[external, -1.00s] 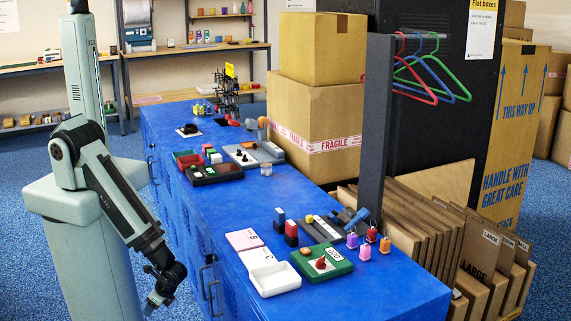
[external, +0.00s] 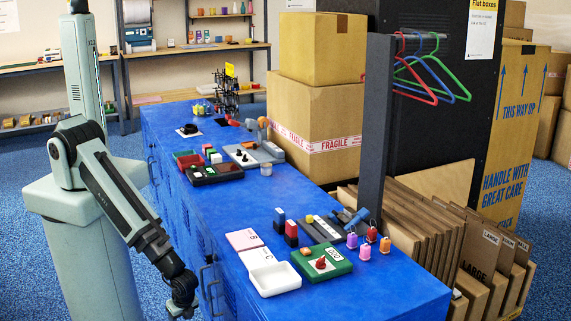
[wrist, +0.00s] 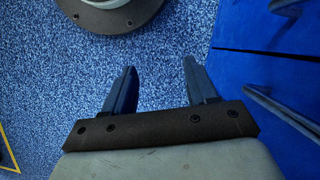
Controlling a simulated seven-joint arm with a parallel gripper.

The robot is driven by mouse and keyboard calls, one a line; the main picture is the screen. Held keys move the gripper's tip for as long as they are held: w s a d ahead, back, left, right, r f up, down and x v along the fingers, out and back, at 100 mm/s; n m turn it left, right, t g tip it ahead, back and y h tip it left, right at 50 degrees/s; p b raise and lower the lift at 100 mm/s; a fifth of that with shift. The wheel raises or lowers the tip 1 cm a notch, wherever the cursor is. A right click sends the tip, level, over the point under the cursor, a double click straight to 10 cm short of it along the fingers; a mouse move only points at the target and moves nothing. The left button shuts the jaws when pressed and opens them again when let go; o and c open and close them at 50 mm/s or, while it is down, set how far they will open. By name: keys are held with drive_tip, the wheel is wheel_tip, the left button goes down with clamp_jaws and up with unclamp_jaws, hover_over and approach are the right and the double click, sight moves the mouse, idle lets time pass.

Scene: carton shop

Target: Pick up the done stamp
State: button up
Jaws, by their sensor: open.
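My gripper (external: 180,308) hangs low beside the blue bench's front side, left of the white tray in the external view. In the wrist view its two fingers (wrist: 160,70) are apart with only blue carpet between them. On the bench stand two small upright blocks that look like stamps: a blue-and-dark one (external: 280,221) and a red-and-dark one (external: 291,234). Their lettering is too small to read, so I cannot tell which is the done stamp. No stamp shows in the wrist view.
The blue bench (external: 225,215) has handles on its front. On it are a white tray (external: 274,279), cards (external: 245,239), a green box with a red knob (external: 334,256), a dark grey tray (external: 325,229) and small coloured tags (external: 364,251).

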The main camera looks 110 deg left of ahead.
drive_tip(key=w+d+r+m+t, duration=0.35)
drive_tip(key=w+d+r, duration=0.2)
drive_tip(key=w, duration=0.35)
drive_tip(key=w+d+r+m+t, duration=0.2)
drive_tip(key=w+d+r+m, duration=0.3)
drive_tip(key=w+d, duration=0.3)
drive_tip(key=w+d+r+m+t, duration=0.35)
drive_tip(key=w+d+r, duration=0.2)
drive_tip(key=w, duration=0.45)
drive_tip(key=w+d+r+m+t, duration=0.1)
drive_tip(key=w+r, duration=0.3)
drive_tip(key=r, duration=0.5)
drive_tip(key=w+d+r+m+t, duration=0.1)
drive_tip(key=w+r, duration=0.4)
drive_tip(key=r, duration=0.4)
drive_tip(key=w+r+m+t, duration=0.1)
drive_tip(key=w+r, duration=0.3)
drive_tip(key=r, duration=0.5)
drive_tip(key=w+a+r, duration=0.2)
drive_tip(key=a+r, duration=0.2)
drive_tip(key=r, duration=0.2)
drive_tip(key=n+g+h, duration=0.4)
drive_tip(key=n+g, duration=0.2)
drive_tip(key=n, duration=0.5)
approach(279, 210)
drive_tip(key=shift+x, duration=6.4)
drive_tip(key=shift+d, duration=0.1)
